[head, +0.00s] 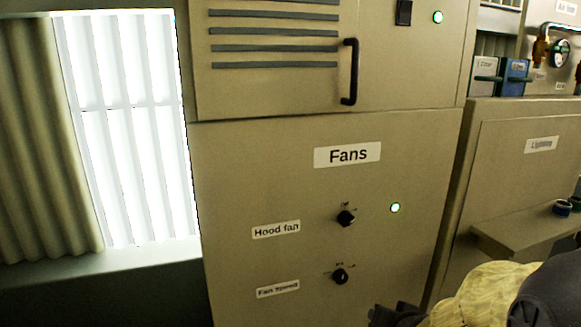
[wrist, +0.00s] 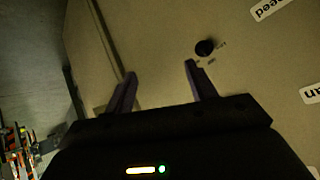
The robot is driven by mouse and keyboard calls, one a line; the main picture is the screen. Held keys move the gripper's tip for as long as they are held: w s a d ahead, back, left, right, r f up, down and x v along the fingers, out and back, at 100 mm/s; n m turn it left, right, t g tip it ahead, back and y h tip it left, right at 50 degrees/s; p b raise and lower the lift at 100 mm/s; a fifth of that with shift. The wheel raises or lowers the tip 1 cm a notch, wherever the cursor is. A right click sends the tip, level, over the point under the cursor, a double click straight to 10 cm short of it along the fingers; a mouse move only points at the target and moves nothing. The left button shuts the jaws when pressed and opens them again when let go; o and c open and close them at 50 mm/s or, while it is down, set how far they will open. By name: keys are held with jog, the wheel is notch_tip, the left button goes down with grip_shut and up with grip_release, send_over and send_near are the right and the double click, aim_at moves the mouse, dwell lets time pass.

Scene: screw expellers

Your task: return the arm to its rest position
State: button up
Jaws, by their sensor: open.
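My gripper (wrist: 160,82) is open and empty in the wrist view, its two dark fingers spread apart in front of the beige cabinet. A black knob (wrist: 206,47) sits on the panel just beyond the right finger, with a gap in the picture between them. In the head view, a dark part of my arm (head: 395,315) and its yellow cover (head: 490,295) show at the bottom right. The fingertips are not clear there.
The fans cabinet (head: 250,170) carries a hood fan knob (head: 346,217), a fan speed knob (head: 340,276) and a lit green lamp (head: 395,207). A black handle (head: 350,72) sticks out above. A ledge (head: 530,228) juts out at the right.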

jog(key=s+a+f+n+g, duration=0.2)
jog(key=s+g, duration=0.1)
jog(key=s, duration=0.2)
jog(key=s+a+f+n+g, duration=0.2)
jog(key=s+a+f+g, duration=0.1)
jog(key=s+g, duration=0.1)
jog(key=shift+s+a+f+n+y, duration=0.25)
jog(key=shift+s+a+n+y, duration=0.1)
jog(key=shift+s, duration=0.55)
